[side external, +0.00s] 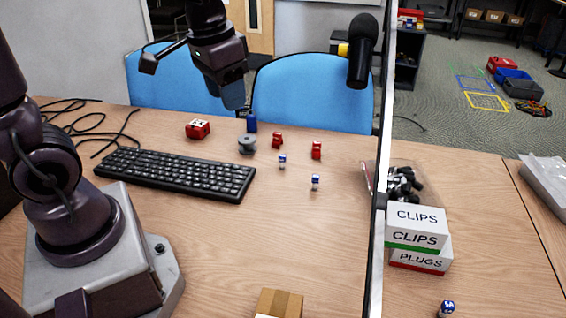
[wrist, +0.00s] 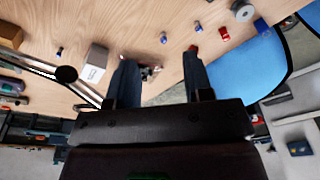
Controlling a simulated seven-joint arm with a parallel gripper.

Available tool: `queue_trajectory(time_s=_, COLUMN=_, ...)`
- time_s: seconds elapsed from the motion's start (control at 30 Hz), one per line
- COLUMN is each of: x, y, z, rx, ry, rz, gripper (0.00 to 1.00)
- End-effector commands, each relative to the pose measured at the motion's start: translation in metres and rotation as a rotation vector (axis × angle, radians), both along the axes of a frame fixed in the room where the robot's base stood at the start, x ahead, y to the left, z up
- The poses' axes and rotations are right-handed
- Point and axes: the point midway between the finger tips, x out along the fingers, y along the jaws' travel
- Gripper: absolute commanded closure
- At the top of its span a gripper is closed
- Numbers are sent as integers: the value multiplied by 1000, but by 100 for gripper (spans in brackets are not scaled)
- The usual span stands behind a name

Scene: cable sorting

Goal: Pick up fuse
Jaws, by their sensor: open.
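No label marks the fuse, and I cannot tell which small part it is. Two small blue-and-white pieces, one nearer the keyboard (side external: 282,161) and one nearer the front (side external: 315,182), stand on the table. Two small red pieces stand behind them, a left one (side external: 277,140) and a right one (side external: 316,150). My gripper (side external: 235,100) hangs above the back edge of the table, apart from these parts. In the wrist view my gripper (wrist: 159,56) has its fingers spread with nothing held between them. A blue-and-white piece (wrist: 163,38) shows beyond the fingertips.
A vertical post (side external: 382,200) stands before the stacked boxes (side external: 416,228). A cardboard box (side external: 279,303) is in front.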

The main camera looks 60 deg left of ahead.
Motion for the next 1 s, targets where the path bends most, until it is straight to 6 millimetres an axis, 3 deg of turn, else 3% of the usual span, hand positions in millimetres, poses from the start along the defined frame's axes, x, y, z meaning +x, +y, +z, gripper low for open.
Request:
queue_trajectory(time_s=0.1, x=36, y=22, z=-27, rx=-4, ry=84, rz=-50, gripper=53)
queue_trajectory(time_s=0.3, x=88, y=62, z=-83, rx=-22, ry=180, rz=-205, gripper=53)
queue_trajectory(time_s=0.5, x=129, y=98, z=-143, rx=-41, ry=223, rz=-416, gripper=53)
queue_trajectory(time_s=0.6, x=147, y=111, z=-164, rx=-36, ry=215, rz=-547, gripper=53)
queue_trajectory(time_s=0.67, x=160, y=116, z=-167, rx=-18, ry=196, rz=-639, gripper=53)
queue_trajectory(time_s=0.77, x=175, y=122, z=-155, rx=24, ry=158, rz=-755, gripper=53)
queue_trajectory(time_s=1.0, x=175, y=121, z=-167, rx=34, ry=159, rz=-868, gripper=53)
